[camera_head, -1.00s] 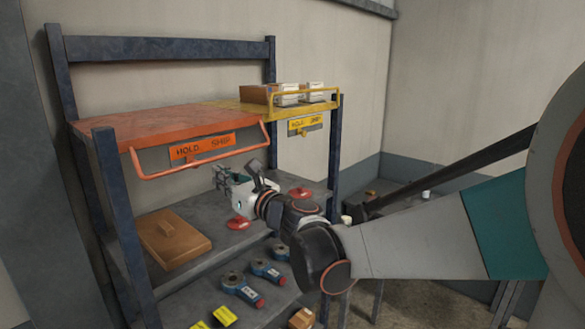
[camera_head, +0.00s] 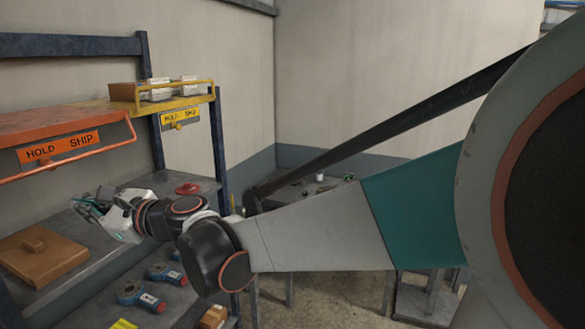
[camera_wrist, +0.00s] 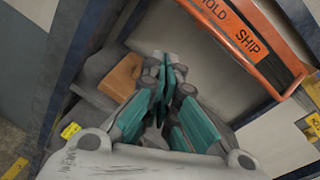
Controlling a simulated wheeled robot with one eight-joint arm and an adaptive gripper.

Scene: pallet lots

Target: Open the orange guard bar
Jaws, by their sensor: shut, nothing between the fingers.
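The orange guard bar (camera_head: 78,158) runs along the front of the orange top shelf (camera_head: 50,122), below its edge, and is cut off by the left side of the head view. An orange plate (camera_head: 60,147) reading HOLD SHIP hangs behind it. In the wrist view the bar (camera_wrist: 256,69) crosses the upper right, beside the plate (camera_wrist: 236,30). My gripper (camera_head: 84,208) is below the bar and apart from it, in front of the middle shelf. In the wrist view its fingers (camera_wrist: 163,72) are together with nothing between them.
A yellow bar (camera_head: 180,100) with a yellow HOLD SHIP plate (camera_head: 180,117) is right of the orange one, with boxes behind it. A brown lidded box (camera_head: 42,256) and a red object (camera_head: 187,188) lie on the middle shelf. Blue tools (camera_head: 140,295) lie lower. A dark post (camera_head: 157,140) stands nearby.

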